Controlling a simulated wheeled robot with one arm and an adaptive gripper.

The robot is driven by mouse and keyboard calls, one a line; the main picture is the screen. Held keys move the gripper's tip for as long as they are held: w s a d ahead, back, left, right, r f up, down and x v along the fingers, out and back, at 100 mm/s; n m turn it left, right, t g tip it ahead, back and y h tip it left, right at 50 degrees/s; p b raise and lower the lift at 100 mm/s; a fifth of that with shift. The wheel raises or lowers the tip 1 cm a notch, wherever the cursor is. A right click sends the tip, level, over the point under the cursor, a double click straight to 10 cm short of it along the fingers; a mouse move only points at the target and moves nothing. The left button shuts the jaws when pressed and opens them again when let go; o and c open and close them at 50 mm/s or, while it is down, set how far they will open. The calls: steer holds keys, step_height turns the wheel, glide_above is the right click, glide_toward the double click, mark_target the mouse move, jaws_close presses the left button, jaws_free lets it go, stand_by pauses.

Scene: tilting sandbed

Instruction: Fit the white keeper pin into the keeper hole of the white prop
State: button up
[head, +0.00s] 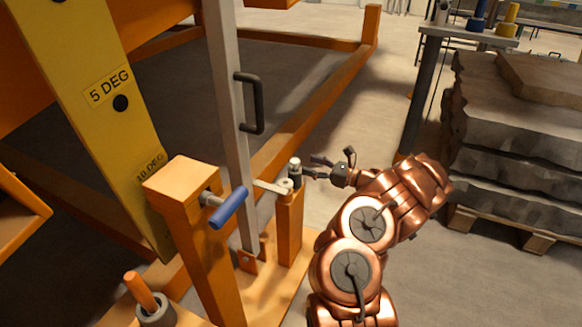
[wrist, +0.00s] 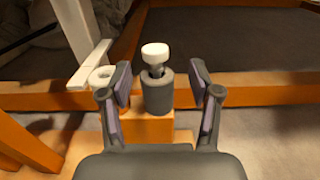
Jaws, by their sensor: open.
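The white keeper pin (wrist: 155,52) stands upright in a dark grey socket (wrist: 158,92) on top of an orange post; in the head view the pin (head: 295,163) shows small. The white prop (head: 228,110) is a long pale bar with a black handle, standing nearly upright. A pale tab with a hole, the keeper hole (wrist: 99,75), sticks out from the prop, left of the socket in the wrist view. My gripper (head: 313,167) is open and empty. In the wrist view its fingers (wrist: 161,84) flank the socket, below the pin's white head.
A yellow angle plate (head: 108,92) marked 5 DEG and 10 DEG stands left. A blue-handled pin (head: 228,208) sticks out of an orange post nearby. Stacked stone slabs (head: 510,125) lie on a pallet at right. Floor between slabs and frame is clear.

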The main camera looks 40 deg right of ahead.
mark_target(295, 161)
steer(key=b+x, duration=0.2)
steer(key=x, duration=0.3)
steer(key=shift+s+a+f+b, duration=0.1)
steer(key=shift+a+f+b, duration=0.05)
steer(key=shift+a+b, duration=0.15)
steer(key=shift+w+a, duration=0.2)
steer(key=shift+w, duration=0.2)
jaws_close()
